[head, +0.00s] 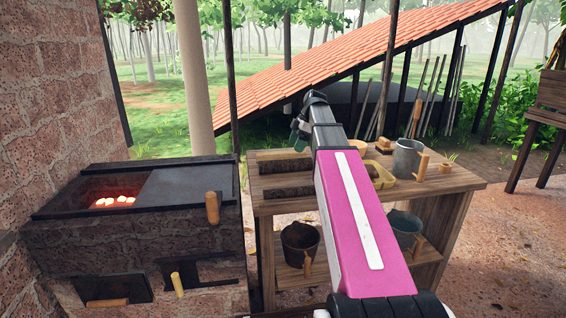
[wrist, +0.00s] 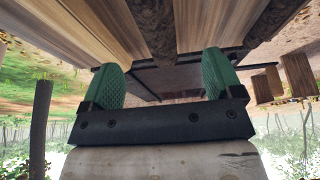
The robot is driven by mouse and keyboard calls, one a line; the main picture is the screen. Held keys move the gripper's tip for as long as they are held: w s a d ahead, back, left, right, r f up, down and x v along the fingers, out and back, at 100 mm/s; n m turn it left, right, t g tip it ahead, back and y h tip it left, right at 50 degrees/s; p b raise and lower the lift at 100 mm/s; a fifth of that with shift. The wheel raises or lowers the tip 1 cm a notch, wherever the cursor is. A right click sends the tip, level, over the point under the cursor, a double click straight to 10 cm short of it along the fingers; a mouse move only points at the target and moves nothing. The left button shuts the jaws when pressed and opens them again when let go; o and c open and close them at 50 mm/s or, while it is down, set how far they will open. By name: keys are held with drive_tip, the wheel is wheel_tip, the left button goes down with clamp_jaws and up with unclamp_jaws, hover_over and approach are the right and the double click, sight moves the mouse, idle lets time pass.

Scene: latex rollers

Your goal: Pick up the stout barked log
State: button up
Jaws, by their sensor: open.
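Two dark barked logs lie on the left part of the wooden bench top, one toward the back (head: 282,165) and one nearer the front (head: 287,192). My arm hides part of them, and I cannot tell for sure which is the stout one. Rough bark strips also show at the top of the wrist view, one in the middle (wrist: 151,28) and one to its right (wrist: 272,18). My gripper (head: 299,133) is above the back of the bench. In the wrist view its green fingers (wrist: 161,62) are apart with nothing between them, short of the bark.
The bench (head: 455,183) also holds a grey metal pot (head: 407,159), a yellow tray (head: 380,176) and a wooden block. Dark buckets (head: 299,240) stand on its lower shelf. A brick stove (head: 150,225) with glowing embers stands close on the left.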

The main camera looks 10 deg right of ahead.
sight(285, 164)
drive_tip(key=shift+w+a+f, duration=0.1)
drive_tip(key=shift+w+f, duration=0.05)
drive_tip(key=x, duration=1)
drive_tip(key=shift+w+a+f, duration=0.1)
drive_tip(key=shift+w+a, duration=0.05)
drive_tip(key=shift+a, duration=0.15)
drive_tip(key=c, duration=1.1)
drive_tip(key=shift+c, duration=0.2)
